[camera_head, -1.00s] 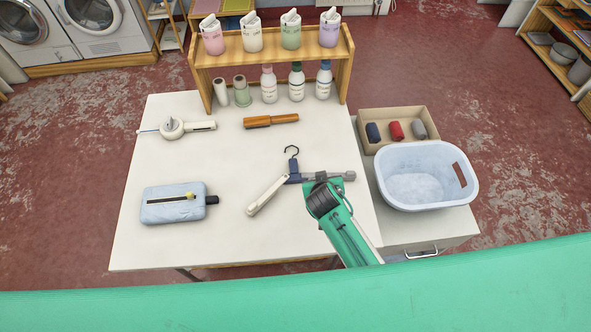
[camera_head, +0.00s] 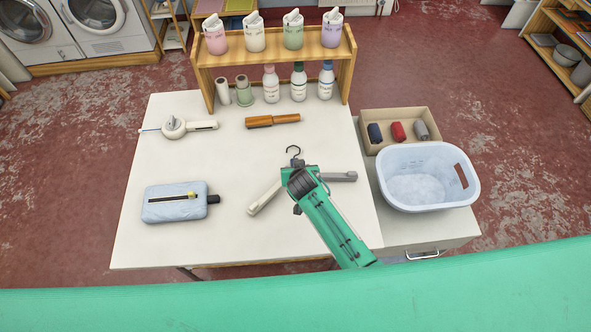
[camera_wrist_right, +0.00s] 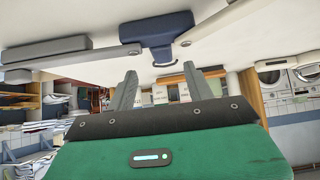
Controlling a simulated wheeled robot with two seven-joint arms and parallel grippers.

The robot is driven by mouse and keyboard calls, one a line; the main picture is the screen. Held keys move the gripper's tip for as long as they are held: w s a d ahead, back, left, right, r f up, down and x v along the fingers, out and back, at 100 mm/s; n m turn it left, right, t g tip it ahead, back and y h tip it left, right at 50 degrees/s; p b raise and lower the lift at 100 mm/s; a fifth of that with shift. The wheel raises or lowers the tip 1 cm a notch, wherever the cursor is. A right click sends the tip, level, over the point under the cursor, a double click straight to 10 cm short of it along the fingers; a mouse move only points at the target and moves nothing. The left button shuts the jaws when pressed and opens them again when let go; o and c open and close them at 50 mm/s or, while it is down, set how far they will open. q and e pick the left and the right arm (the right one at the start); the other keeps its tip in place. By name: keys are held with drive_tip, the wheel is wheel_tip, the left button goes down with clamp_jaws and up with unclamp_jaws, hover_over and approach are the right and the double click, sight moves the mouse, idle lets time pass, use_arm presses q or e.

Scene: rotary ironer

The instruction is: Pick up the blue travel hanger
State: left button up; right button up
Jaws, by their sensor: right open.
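The travel hanger (camera_head: 264,198) lies folded out on the white table, with a dark hook (camera_head: 293,150) at the far side, one cream arm to the left and one grey arm (camera_head: 341,177) to the right. My right gripper (camera_head: 300,178) is over its middle and hides it in the head view. In the right wrist view the hanger's dark blue centre (camera_wrist_right: 157,30) shows just beyond the fingertips. My right gripper (camera_wrist_right: 159,70) is open there, its two grey fingers apart with nothing between them. My left gripper is not in view.
A wooden rack (camera_head: 203,74) with bottles stands at the table's back. A brown-handled tool (camera_head: 272,120), a white device (camera_head: 173,127) and a pale blue pouch (camera_head: 160,212) lie on the table. A basin (camera_head: 424,205) and a box of rolls (camera_head: 368,115) stand at right.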

drive_tip(key=shift+s+a+x, duration=0.1)
drive_tip(key=shift+x, duration=1.1)
drive_tip(key=shift+s+a+x, duration=0.1)
drive_tip(key=shift+x, duration=1.1)
drive_tip(key=shift+f, duration=0.2)
drive_tip(key=c, duration=1.1)
